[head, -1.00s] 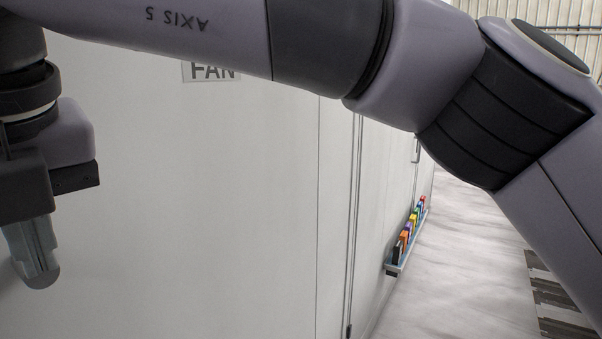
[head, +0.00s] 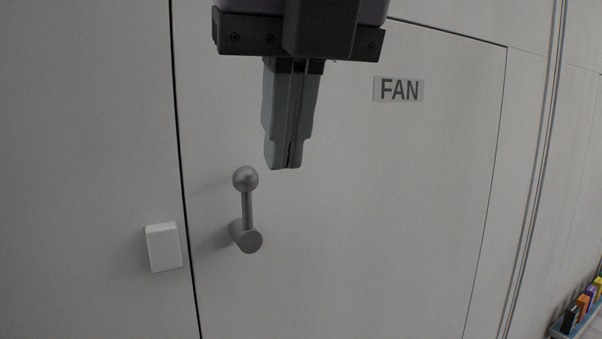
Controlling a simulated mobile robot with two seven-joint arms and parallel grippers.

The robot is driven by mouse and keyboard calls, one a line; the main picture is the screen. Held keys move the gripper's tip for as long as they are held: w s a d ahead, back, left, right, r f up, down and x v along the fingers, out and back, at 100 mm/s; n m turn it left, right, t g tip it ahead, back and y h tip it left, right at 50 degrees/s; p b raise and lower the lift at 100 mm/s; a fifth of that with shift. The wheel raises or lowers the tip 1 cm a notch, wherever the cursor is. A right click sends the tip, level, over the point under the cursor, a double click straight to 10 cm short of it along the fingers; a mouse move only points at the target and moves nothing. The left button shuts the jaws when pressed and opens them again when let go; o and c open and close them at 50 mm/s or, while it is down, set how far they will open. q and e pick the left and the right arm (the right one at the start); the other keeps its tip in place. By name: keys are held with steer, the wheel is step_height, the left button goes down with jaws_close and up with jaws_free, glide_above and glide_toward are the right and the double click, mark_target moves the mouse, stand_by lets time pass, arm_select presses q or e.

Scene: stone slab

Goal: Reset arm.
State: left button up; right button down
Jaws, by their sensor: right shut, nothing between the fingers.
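My right gripper (head: 284,166) hangs down from the top of the head view. Its two grey fingers are together and hold nothing. Below it and a little to the left in the picture, a grey lever handle with a ball end (head: 246,210) sits on a pale door panel (head: 400,220). The fingertips show just above and to the right of the ball, with a gap in the picture. I cannot tell how far the fingers are from the panel. My left gripper is not in view.
A FAN label (head: 398,90) is on the panel, right of my gripper. A white box (head: 164,247) is on the wall left of the handle. A shelf (head: 559,325) with several coloured items stands at the lower right. The panel between is clear.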

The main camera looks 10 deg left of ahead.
steer(key=s+a+f+n+g+y, duration=0.2)
steer(key=a+f+n+g+y, duration=0.1)
steer(key=a+f+g+y, duration=0.65)
steer(key=w+d+f+m+t+y, duration=0.5)
steer(key=w+d+m+t+y, duration=0.45)
steer(key=m+y, duration=0.6)
steer(key=w+d+f+m+t+h, duration=0.4)
steer(key=d+f+m+t+h, duration=0.3)
steer(key=f+m, duration=0.25)
steer(key=w+d+f+m+t+h, duration=0.4)
steer(key=f+m+t+h, duration=0.2)
steer(key=f+m+t, duration=0.3)
steer(key=s+d+f+m+g+h, duration=0.1)
steer(key=s+d+f+m+h, duration=0.2)
steer(key=f, duration=0.5)
steer(key=s+d+f+m+g+h, duration=0.2)
steer(key=d+f+m+h, duration=0.3)
steer(key=f, duration=0.3)
steer(key=s+d+f+g+h, duration=0.2)
steer(key=s+d+f+g, duration=0.1)
steer(key=s+f, duration=0.4)
steer(key=s+d+f+m+g+h, duration=0.1)
steer(key=s+d+f+g+h, duration=0.1)
steer(key=s+d+f, duration=0.4)
steer(key=shift+s+d+f+g, duration=0.15)
steer(key=shift+s+f+g, duration=0.6)
steer(key=shift+s, duration=0.5)
